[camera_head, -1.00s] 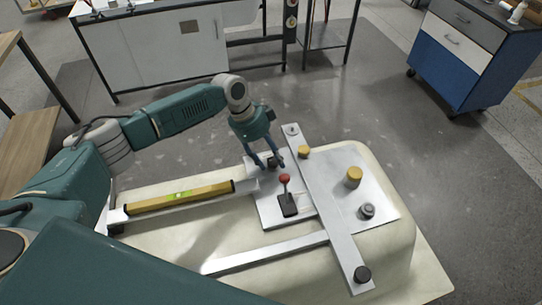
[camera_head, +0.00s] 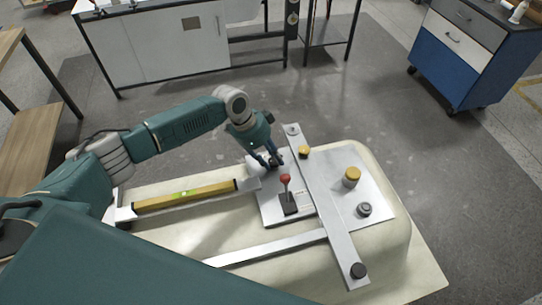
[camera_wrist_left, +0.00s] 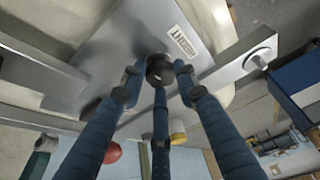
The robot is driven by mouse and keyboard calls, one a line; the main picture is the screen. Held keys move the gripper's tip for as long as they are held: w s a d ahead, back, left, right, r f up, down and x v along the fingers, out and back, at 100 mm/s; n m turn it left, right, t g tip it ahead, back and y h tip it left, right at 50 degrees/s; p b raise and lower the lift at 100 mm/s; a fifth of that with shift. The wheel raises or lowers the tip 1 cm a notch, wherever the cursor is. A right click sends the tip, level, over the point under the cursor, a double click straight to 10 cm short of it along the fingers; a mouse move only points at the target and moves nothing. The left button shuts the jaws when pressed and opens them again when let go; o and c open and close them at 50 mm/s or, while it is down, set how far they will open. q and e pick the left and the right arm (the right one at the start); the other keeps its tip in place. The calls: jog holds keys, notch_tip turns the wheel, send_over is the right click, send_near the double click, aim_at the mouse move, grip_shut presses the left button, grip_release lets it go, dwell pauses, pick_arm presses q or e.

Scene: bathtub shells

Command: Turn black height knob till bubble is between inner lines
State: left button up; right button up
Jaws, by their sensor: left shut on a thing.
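The black height knob (camera_wrist_left: 160,68) shows at the centre of the left wrist view, between the fingers of my left gripper (camera_wrist_left: 160,85). In the head view my left gripper (camera_head: 272,163) is at the far end of the metal plate, shut on the knob, which its fingers largely hide. The yellow spirit level (camera_head: 160,204) lies on a metal bar left of the plate. Its green vial (camera_head: 186,193) is visible, but the bubble and lines are too small to read. My right gripper is not in view.
A red-topped lever (camera_head: 286,179) stands on the plate close to my left gripper. A long metal crossbar (camera_head: 325,205), yellow knobs (camera_head: 351,176) and a grey knob (camera_head: 364,209) are to the right. All are mounted on the cream shell (camera_head: 395,285).

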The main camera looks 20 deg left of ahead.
pick_arm(q)
jog(key=o, duration=1)
jog(key=shift+w+d+r, duration=0.25)
jog(key=shift+w+r, duration=0.05)
jog(key=shift+r, duration=0.05)
jog(key=shift+o, duration=0.6)
jog(key=shift+f, duration=0.1)
jog(key=shift+s+f, duration=0.1)
jog(key=shift+a+r, duration=0.25)
jog(key=shift+r, duration=0.2)
jog(key=v, duration=1.1)
